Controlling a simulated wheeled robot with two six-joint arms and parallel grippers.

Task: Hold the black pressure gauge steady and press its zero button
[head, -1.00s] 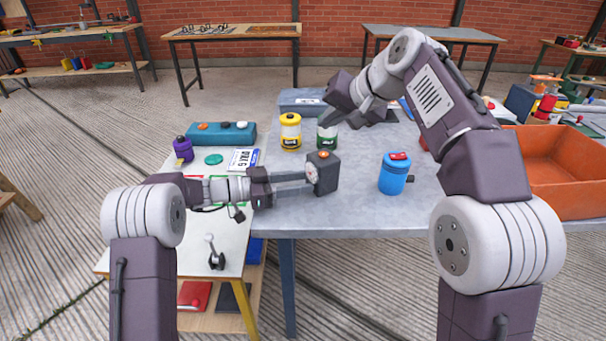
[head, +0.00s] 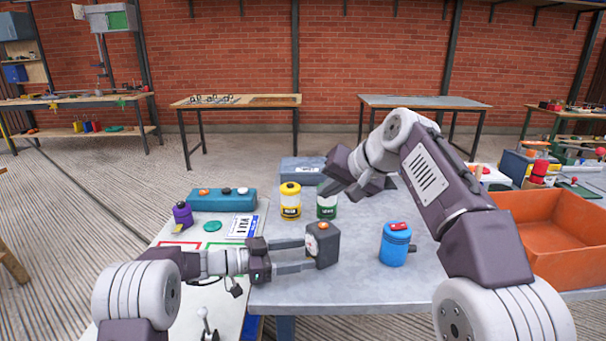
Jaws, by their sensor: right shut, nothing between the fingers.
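The black pressure gauge (head: 325,248) is a dark upright block on the grey table, with a round pale dial facing left and an orange button (head: 322,226) on top. My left gripper (head: 308,254) comes in from the left at the gauge's dial side. Its two fingers are spread apart, with their tips beside the gauge; whether either touches it I cannot tell. My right gripper (head: 328,189) is shut and empty, behind and above the gauge, in front of part of the green-labelled canister (head: 327,208).
A yellow canister (head: 290,202) stands behind the gauge and a blue canister with a red top (head: 395,245) to its right. A teal box (head: 222,201) and purple bottle (head: 182,214) are at left. An orange crate (head: 550,245) is at right. Bare table lies between gauge and blue canister.

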